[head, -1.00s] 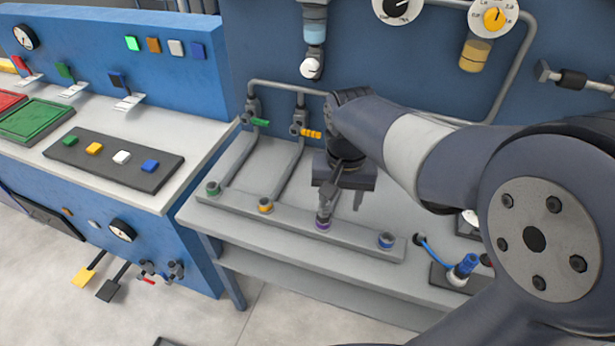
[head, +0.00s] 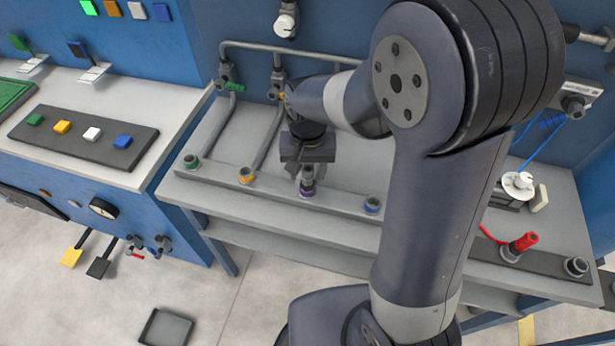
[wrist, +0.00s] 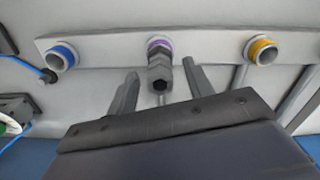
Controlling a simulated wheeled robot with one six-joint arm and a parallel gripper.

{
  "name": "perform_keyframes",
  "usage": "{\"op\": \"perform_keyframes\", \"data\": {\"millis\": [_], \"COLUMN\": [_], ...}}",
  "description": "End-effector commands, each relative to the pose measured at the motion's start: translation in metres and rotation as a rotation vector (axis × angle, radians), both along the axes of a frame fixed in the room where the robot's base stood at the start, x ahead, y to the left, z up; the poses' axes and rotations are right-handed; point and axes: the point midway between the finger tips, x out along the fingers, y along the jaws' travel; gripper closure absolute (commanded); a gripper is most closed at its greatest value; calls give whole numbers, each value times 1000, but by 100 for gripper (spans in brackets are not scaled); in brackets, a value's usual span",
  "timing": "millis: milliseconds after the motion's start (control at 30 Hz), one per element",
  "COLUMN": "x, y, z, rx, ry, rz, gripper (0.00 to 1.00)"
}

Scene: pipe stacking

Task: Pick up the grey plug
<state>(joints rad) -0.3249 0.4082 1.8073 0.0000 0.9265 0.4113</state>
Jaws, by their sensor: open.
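The grey plug (wrist: 160,75) stands at the purple-ringed port in the middle of the wrist view, its dark hexagonal end towards the camera. In the head view the plug (head: 307,178) shows on the purple port of the light grey rail, just below my gripper. My gripper (wrist: 160,68) is open, with one finger left of the plug and one right of it. A gap shows on both sides, and I cannot tell whether the fingertips reach its full depth. In the head view the gripper (head: 298,168) is partly hidden by its own dark body.
The rail also bears a green port (head: 191,161), a yellow port (head: 246,175) and a blue port (head: 372,204). Pipes with valves run behind. A red plug (head: 523,242) stands at the right. A dark tray (head: 165,328) lies on the floor.

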Motion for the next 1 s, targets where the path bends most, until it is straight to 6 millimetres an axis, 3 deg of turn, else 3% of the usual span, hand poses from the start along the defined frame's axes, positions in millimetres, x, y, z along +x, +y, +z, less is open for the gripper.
{"op": "perform_keyframes", "data": {"millis": [133,400,1000], "x": [0,0,0], "y": [0,0,0], "z": [-16,-19,-19], "rx": [-1,0,0], "ry": [2,-1,-1], "rz": [0,0,0], "gripper": [51,51,100]}}
